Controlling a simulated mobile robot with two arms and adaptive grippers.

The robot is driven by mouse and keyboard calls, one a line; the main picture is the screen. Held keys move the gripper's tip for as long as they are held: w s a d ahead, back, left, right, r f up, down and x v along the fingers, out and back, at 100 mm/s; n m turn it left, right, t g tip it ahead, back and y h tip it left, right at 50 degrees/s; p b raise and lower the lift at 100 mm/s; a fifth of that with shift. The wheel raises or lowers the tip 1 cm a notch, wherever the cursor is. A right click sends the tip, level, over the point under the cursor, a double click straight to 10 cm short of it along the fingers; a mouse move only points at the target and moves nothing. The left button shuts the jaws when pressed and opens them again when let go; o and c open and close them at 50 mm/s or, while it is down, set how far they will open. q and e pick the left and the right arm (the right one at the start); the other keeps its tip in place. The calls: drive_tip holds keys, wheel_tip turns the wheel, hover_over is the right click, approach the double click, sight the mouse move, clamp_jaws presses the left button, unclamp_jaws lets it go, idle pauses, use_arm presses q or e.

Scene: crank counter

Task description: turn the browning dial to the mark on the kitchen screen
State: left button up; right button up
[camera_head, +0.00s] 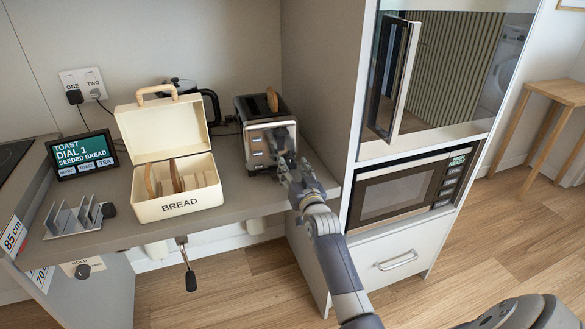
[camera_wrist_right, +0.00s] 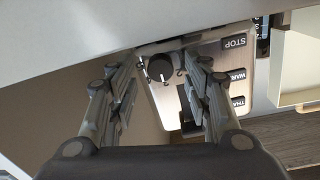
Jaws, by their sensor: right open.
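The toaster (camera_head: 257,112) stands on the counter, with a bread slice (camera_head: 272,99) in its top. The kitchen screen (camera_head: 82,155) reads "TOAST DIAL 1 SEEDED BREAD". My right gripper (camera_head: 284,163) is at the right side of the toaster's front and hides the dial in the head view. In the right wrist view, the dark round browning dial (camera_wrist_right: 159,67) with a light pointer line shows between the two open fingers (camera_wrist_right: 160,76). No finger visibly grips it. A STOP button (camera_wrist_right: 234,42) and other labelled buttons are beside it. My left gripper is out of view.
An open bread box (camera_head: 180,207) with slices stands left of the toaster. A toast rack (camera_head: 75,219) is at the counter's left, and a black kettle (camera_head: 183,86) is behind. The tall cabinet's side panel (camera_head: 323,80) closes in the toaster's right.

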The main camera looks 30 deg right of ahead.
drive_tip(key=shift+w+d, duration=0.15)
drive_tip(key=shift+w, duration=0.4)
clamp_jaws()
